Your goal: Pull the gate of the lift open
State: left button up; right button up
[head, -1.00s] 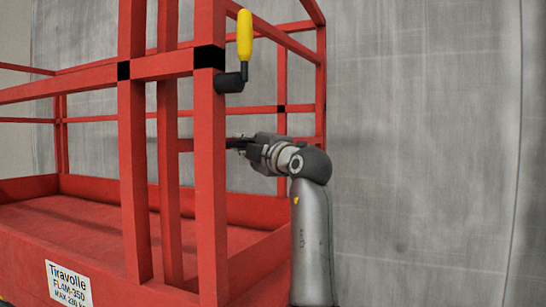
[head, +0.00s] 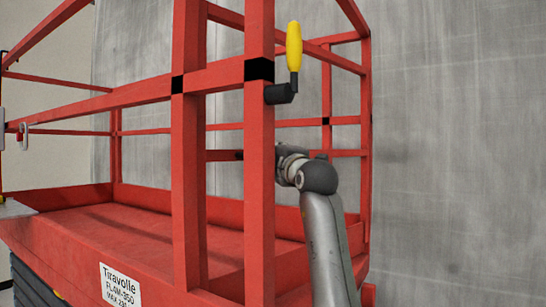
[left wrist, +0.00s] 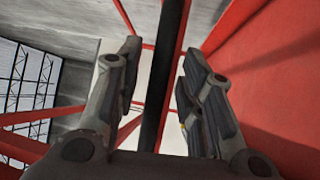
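The red lift (head: 85,235) fills the left and middle of the head view. Two red uprights, one on the left (head: 188,215) and one on the right (head: 259,190), stand at its near side. A black crank with a yellow handle (head: 294,46) is on the right upright.
Red rails surround the platform, and a red surface (left wrist: 275,80) lies close to the left gripper's right finger. A grey wall (head: 460,150) stands behind and to the right. The platform floor (head: 110,225) looks clear.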

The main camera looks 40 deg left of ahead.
pick_arm(q)
jog(key=v, duration=1.2)
